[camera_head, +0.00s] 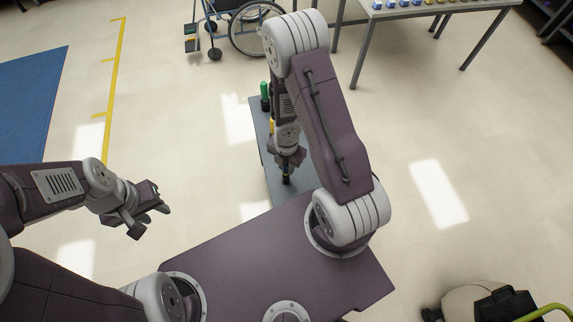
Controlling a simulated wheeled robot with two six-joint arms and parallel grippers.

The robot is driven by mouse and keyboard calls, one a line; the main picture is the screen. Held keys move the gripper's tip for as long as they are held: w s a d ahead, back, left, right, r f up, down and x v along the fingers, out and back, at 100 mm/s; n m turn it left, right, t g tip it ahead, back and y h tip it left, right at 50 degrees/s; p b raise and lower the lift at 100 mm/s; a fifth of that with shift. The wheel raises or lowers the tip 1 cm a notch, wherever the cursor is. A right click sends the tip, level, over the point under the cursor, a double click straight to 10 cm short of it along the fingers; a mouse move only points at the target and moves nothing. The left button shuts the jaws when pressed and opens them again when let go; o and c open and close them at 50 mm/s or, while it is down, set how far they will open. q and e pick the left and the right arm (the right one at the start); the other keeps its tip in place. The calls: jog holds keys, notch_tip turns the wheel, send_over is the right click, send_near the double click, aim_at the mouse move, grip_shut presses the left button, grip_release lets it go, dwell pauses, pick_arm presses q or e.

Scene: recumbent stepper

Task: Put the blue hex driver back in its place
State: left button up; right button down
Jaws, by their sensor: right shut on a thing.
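My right gripper (289,163) points down over a narrow grey surface (274,185) ahead of my base. It is shut on the blue hex driver (286,172), of which a dark blue, upright part shows between and below the fingers. I cannot tell whether its lower end touches the surface or sits in a hole. A green-handled driver (264,92) stands upright at the far end of the surface. A yellow-handled one (271,124) is partly hidden by my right arm. My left gripper (151,220) is open and empty over the floor, well apart from the surface.
A wheelchair (255,28) stands at the back. A table (440,8) with several small blue and yellow items is at the back right. A blue mat (30,100) lies at the left. A machine with a green bar (500,303) is at the lower right. Open floor surrounds the grey surface.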

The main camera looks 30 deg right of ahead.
jog(key=shift+f+b, duration=0.65)
jog(key=shift+f, duration=0.15)
jog(key=c, duration=1.1)
grip_release()
jog(key=shift+r, duration=0.1)
notch_tip(320, 180, up, 9)
jog(key=p, duration=0.9)
jog(key=shift+r, duration=0.2)
jog(key=shift+f, duration=0.2)
